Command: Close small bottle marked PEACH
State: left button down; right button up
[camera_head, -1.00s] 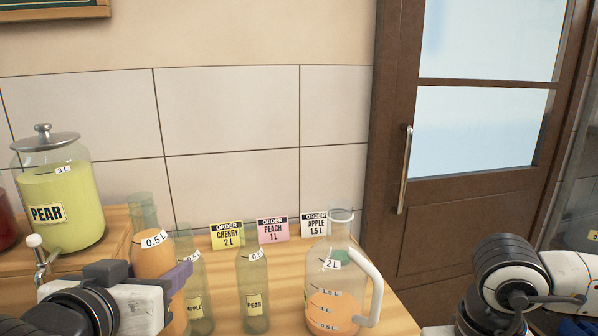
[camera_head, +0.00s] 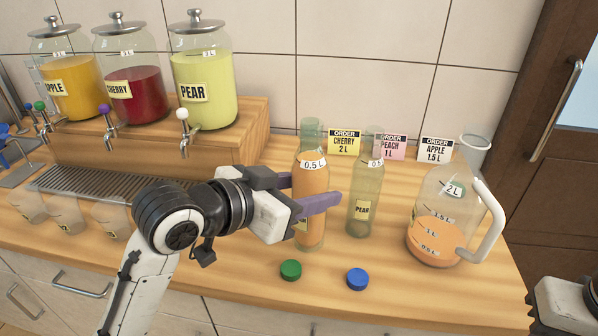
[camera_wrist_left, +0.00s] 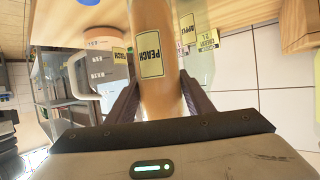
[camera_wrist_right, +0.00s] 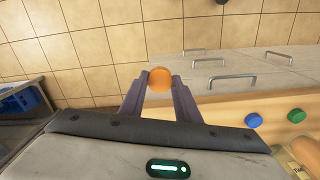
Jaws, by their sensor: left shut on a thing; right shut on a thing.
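The small PEACH bottle (camera_head: 311,205), filled with orange liquid, stands upright on the counter. No cap shows on its neck, which overlaps a greenish bottle behind it. In the left wrist view its yellow PEACH label (camera_wrist_left: 150,54) is between the fingers. My left gripper (camera_head: 308,192) is shut around the bottle's body from the left. In the right wrist view, my right gripper (camera_wrist_right: 159,82) is shut on a round orange cap (camera_wrist_right: 159,78), held in front of the cabinets. In the head view only part of my right arm shows at the lower right edge.
A green cap (camera_head: 291,270) and a blue cap (camera_head: 357,279) lie on the front counter. An empty PEAR bottle (camera_head: 365,200) and a jug (camera_head: 438,215) with orange liquid stand right. Order cards (camera_head: 344,143) stand behind. Juice dispensers (camera_head: 203,85) stand back left.

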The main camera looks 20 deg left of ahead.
pick_arm(q)
jog(key=shift+d+f+m+g+h, duration=1)
jog(key=shift+d+f+m+h, duration=0.65)
jog(key=shift+f+m+h, duration=0.2)
